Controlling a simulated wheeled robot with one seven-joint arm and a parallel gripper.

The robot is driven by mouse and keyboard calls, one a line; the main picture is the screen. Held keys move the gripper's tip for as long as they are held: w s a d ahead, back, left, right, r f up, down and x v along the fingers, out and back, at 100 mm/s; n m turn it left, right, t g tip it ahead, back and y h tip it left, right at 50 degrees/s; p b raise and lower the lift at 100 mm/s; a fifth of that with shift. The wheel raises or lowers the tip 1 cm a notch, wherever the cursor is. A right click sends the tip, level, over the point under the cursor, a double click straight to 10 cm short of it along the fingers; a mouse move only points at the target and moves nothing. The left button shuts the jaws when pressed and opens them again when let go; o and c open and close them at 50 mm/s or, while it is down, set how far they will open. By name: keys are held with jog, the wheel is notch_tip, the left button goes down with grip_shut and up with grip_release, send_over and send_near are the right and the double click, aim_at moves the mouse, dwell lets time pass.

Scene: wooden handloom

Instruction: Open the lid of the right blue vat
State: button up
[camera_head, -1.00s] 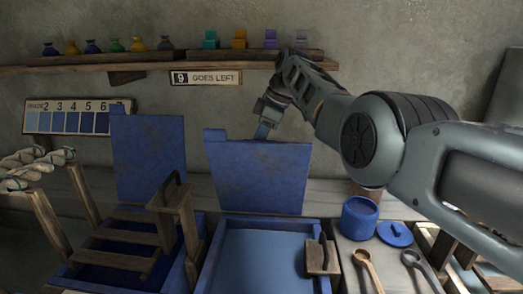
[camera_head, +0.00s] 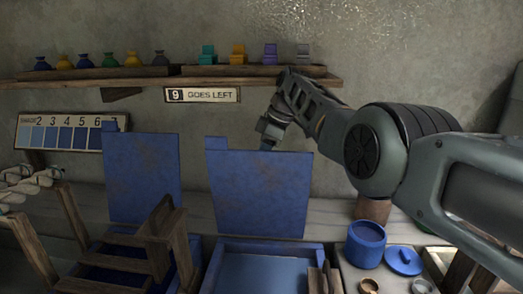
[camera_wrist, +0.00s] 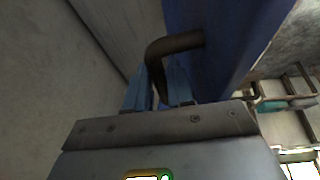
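The right blue vat (camera_head: 262,270) stands at the bottom centre of the head view, its bluish inside showing. Its blue lid (camera_head: 262,195) stands up nearly vertical at the vat's back edge. My gripper (camera_head: 268,145) is behind the lid's top edge, so its fingertips are mostly hidden there. In the wrist view the dark curved lid handle (camera_wrist: 172,45) comes off the lid's blue face (camera_wrist: 225,40). It passes between the two light blue fingers of my gripper (camera_wrist: 158,85), which look closed against it.
The left vat's lid (camera_head: 143,178) also stands up, with a wooden frame in front. A blue pot (camera_head: 366,243) and its small lid (camera_head: 404,261) sit to the right. A shelf (camera_head: 150,83) with bottles and blocks runs along the wall behind.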

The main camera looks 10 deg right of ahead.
jog(key=shift+o, duration=1.4)
jog(key=shift+r, duration=0.2)
jog(key=shift+a+r, duration=0.1)
jog(key=shift+v, duration=3.85)
